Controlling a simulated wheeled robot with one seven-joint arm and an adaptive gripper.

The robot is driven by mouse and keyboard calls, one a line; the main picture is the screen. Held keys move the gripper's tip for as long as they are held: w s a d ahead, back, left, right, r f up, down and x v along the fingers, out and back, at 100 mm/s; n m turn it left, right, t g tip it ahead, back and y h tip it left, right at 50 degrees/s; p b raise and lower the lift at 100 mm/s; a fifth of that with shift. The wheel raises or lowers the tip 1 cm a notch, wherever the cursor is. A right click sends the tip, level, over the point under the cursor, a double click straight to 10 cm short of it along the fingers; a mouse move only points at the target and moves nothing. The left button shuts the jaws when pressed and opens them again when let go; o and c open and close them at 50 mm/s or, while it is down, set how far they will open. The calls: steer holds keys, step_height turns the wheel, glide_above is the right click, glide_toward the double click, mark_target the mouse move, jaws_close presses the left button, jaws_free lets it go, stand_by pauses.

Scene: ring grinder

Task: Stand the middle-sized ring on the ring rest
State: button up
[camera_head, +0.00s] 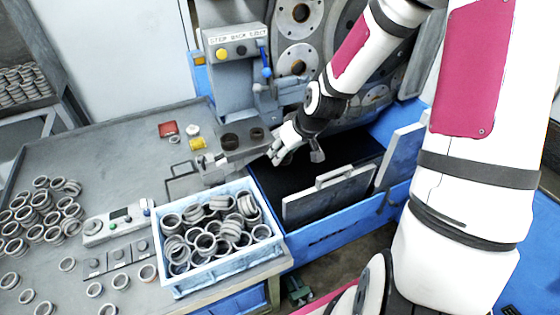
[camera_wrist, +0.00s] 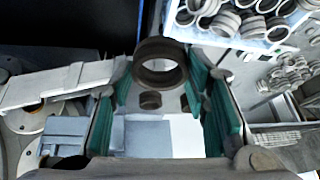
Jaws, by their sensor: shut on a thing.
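My gripper (camera_head: 274,155) is at the machine front, just right of a grey block (camera_head: 236,153) that carries two dark round pieces (camera_head: 230,141). In the wrist view my gripper (camera_wrist: 157,76) has its green-padded fingers on either side of a dark brown ring (camera_wrist: 138,66), shut on it. The ring is upright with its hole facing the camera. Smaller dark round pieces (camera_wrist: 150,99) show below it. The held ring cannot be made out in the head view. I cannot tell for sure which part is the ring rest.
A blue-white crate (camera_head: 172,285) full of grey rings stands at the table's front edge. Loose rings (camera_head: 40,215) lie at the left, near a small control box (camera_head: 110,225). The grinder panel (camera_head: 235,48) rises behind. An open dark tray (camera_head: 310,180) lies right of the crate.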

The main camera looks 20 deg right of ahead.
steer(key=w+d+m+t+h+b, duration=0.3)
steer(key=w+d+m+t+b, duration=0.55)
steer(key=w+d, duration=0.65)
steer(key=w+d+r+m+t+h+b, duration=0.4)
steer(key=d+r+t+b, duration=0.2)
steer(key=d+t+b, duration=0.1)
steer(key=shift+w+f+b, duration=0.2)
steer(key=shift+w+b, duration=1.6)
steer(key=shift+w, duration=3.4)
